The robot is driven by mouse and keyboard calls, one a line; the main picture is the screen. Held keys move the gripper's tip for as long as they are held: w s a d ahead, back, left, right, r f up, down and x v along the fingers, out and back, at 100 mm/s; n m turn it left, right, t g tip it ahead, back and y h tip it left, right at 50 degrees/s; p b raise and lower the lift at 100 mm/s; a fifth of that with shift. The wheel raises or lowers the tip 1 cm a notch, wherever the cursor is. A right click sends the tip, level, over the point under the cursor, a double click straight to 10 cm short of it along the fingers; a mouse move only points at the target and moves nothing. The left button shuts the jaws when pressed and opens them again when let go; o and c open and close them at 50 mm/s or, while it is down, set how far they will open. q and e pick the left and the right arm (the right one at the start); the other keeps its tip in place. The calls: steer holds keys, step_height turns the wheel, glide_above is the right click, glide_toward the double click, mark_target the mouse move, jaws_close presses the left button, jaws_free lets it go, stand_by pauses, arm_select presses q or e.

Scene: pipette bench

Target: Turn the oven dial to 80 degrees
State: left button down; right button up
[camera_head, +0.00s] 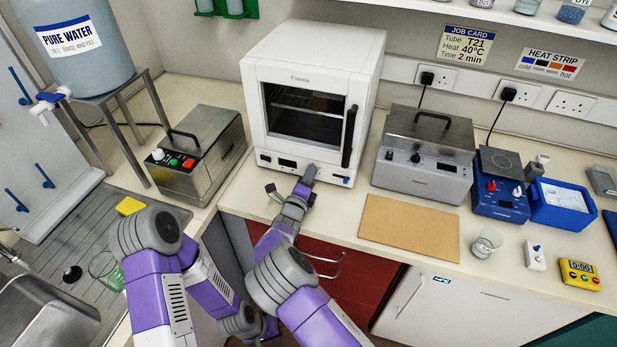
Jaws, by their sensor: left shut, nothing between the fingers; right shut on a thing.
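The white oven (312,52) stands at the back of the bench with its glass door shut. A small dark display (287,163) is on its lower front panel, too small to read. My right gripper (308,178) is at this panel, just right of the display, shut on the oven dial. The dial is mostly hidden by the fingers, so its setting cannot be read. My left arm (165,290) is folded low at the left, away from the oven. Its fingers are hidden behind my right arm at the bottom.
A steel box with buttons (188,158) stands left of the oven, and a grey lidded device (422,165) stands right. A brown mat (410,228) lies in front of that device. A job card (466,45) on the wall reads Heat 40°C. Red drawers (345,290) are below.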

steer(key=m+b, duration=0.1)
steer(key=m, duration=0.2)
steer(key=shift+m, duration=0.4)
steer(key=m+b, duration=0.1)
steer(key=m, duration=0.1)
steer(key=shift+d+m, duration=0.1)
steer(key=shift+m, duration=0.3)
steer(key=m+b, duration=0.1)
steer(key=m, duration=0.1)
steer(key=shift+m+b, duration=0.4)
steer(key=m+b, duration=0.2)
steer(key=shift+d+m, duration=0.1)
steer(key=shift+m, duration=0.2)
steer(key=m+b, duration=0.6)
steer(key=b, duration=0.1)
steer(key=shift+d+m+b, duration=0.1)
steer(key=shift+m+b, duration=0.25)
steer(key=shift+m, duration=0.05)
steer(key=shift+r+m+b, duration=0.1)
steer(key=shift+m+b, duration=0.8)
steer(key=shift+b, duration=0.2)
steer(key=o, duration=1)
